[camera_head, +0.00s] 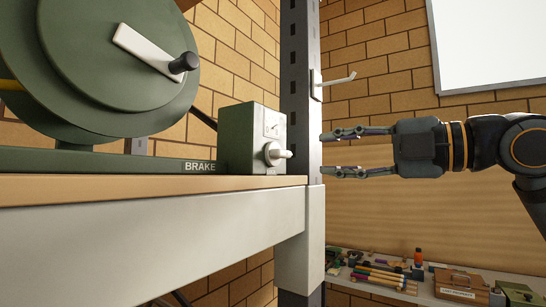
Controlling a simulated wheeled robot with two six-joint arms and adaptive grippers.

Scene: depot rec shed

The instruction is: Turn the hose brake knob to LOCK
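The hose brake knob (276,154) is a small pale knob with a stub pointing right, on the face of a green box (240,138). A small plate with marks (271,130) is above the knob, too small to read. The word BRAKE (199,166) is on the green base strip beside the box. My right gripper (326,154) comes in from the right, level with the knob. Its two fingers are spread, empty and pointing left. A gap shows between the fingertips and the knob. My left gripper is not in view.
A green hose reel (95,70) with a pale crank and dark handle stands left of the box on a wood-topped bench (120,187). A grey upright post (301,100) with a white hook (335,80) rises behind. A low shelf (350,277) holds tools and a brown case (458,285).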

